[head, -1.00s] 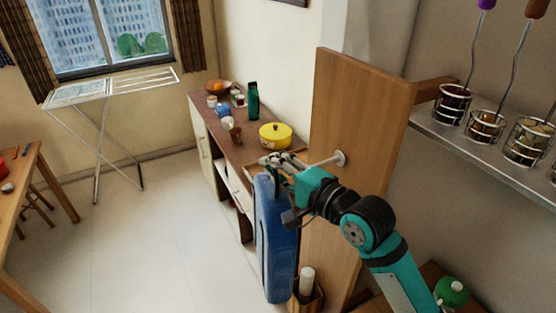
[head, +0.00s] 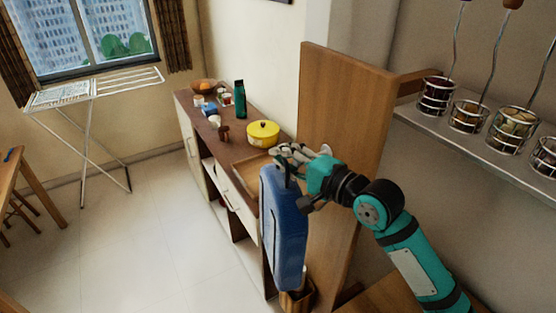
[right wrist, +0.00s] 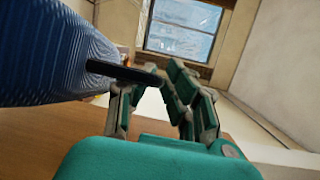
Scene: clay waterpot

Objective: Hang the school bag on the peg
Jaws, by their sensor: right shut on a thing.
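The blue school bag (head: 284,225) hangs upright below my right gripper (head: 288,158), clear of the floor. In the right wrist view, the bag (right wrist: 50,50) fills the upper left, and its dark loop (right wrist: 122,71) runs to the fingers of my right gripper (right wrist: 155,95). The gripper is shut on this loop. The tall wooden board (head: 345,100) stands just behind the gripper. The peg on it is hidden, or nearly so, behind my gripper, so I cannot tell whether the loop touches it. My left gripper is out of view.
A brown sideboard (head: 240,150) with a yellow pot (head: 263,133) and green bottle (head: 240,98) stands behind the bag. A metal shelf (head: 480,155) with wire-held jars is at the right. A basket (head: 297,299) stands below the bag.

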